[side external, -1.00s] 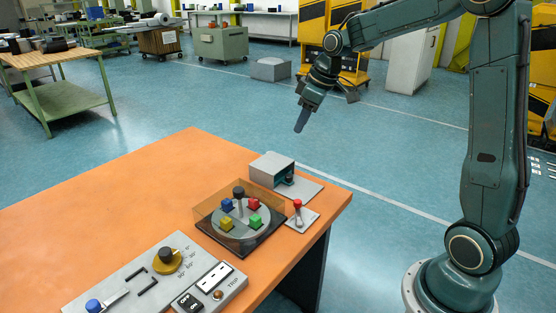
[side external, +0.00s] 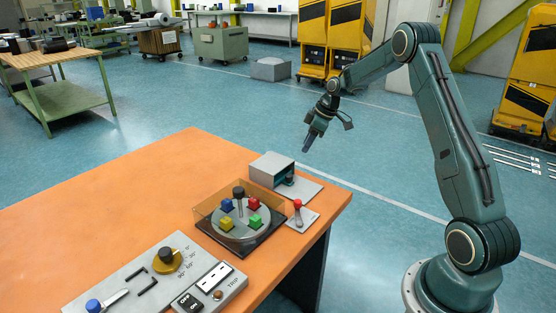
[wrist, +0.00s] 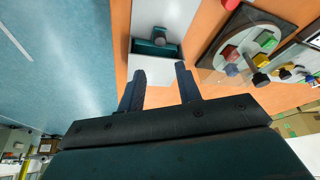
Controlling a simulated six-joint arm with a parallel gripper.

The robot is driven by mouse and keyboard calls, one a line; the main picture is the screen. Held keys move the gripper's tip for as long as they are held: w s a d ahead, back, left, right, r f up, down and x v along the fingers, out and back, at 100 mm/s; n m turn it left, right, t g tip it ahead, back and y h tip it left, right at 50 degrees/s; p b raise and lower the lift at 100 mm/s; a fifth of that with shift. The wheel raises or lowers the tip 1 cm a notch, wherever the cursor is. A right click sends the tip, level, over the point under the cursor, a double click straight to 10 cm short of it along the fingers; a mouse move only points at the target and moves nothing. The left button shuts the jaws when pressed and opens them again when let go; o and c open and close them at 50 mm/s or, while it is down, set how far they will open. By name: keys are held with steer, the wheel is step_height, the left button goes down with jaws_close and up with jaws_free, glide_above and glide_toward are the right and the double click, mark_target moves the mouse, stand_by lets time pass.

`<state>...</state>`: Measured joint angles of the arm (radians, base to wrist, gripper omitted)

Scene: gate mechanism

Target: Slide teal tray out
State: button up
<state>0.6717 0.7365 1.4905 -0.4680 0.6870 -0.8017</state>
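The teal tray (wrist: 146,49) sits inside a grey open-fronted housing at the table's back right corner. A dark rounded handle (wrist: 159,37) stands at its front. In the side view only a little teal shows in the opening (side external: 281,180). My gripper (side external: 308,146) hangs in the air above and behind the housing, off the table's back right edge, pointing down. In the wrist view my gripper (wrist: 160,84) has its two fingers apart, with nothing between them. The tray lies ahead of the fingertips, not touched.
A grey base plate (side external: 307,189) extends from the housing. A red-topped lever (side external: 298,205) stands close by. A clear-walled turntable box (side external: 226,236) with coloured blocks is left of it. A control panel (side external: 137,280) lies at the front. The orange table's back left (side external: 130,185) is bare.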

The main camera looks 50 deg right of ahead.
mark_target(290, 175)
steer(key=shift+f, duration=0.1)
steer(key=x, duration=1.3)
steer(key=shift+w+a+f, duration=0.1)
steer(key=shift+a+f, duration=0.05)
steer(key=shift+f, duration=0.1)
jaws_close()
